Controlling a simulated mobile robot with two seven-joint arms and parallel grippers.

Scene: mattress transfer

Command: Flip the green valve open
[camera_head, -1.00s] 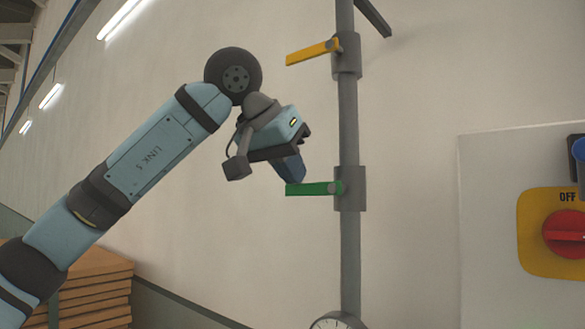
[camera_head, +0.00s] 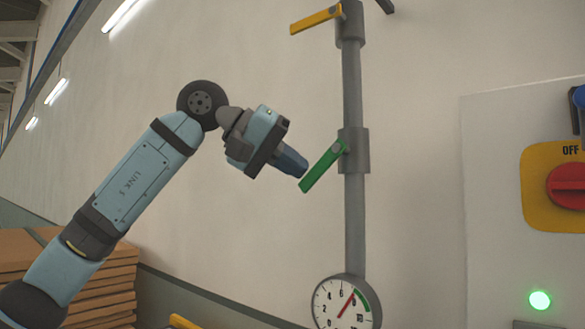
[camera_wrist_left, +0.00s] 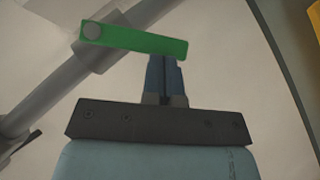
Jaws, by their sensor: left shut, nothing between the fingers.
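The green valve handle (camera_head: 323,166) is mounted on a grey vertical pipe (camera_head: 354,215) and slants down to the left from its pivot. In the left wrist view the green handle (camera_wrist_left: 135,41) lies across just beyond my fingertips. My left gripper (camera_head: 303,172) is shut and empty, its blue fingertips at the handle's lower free end. They look very close to it or touching; I cannot tell which. It also shows in the left wrist view (camera_wrist_left: 165,62). My right gripper is not in view.
A yellow handle (camera_head: 316,18) sits higher on the same pipe, and a gauge (camera_head: 346,303) lower down. At right a panel carries a red OFF knob (camera_head: 568,187) and a lit green lamp (camera_head: 540,300). Stacked brown boards (camera_head: 105,290) stand at lower left.

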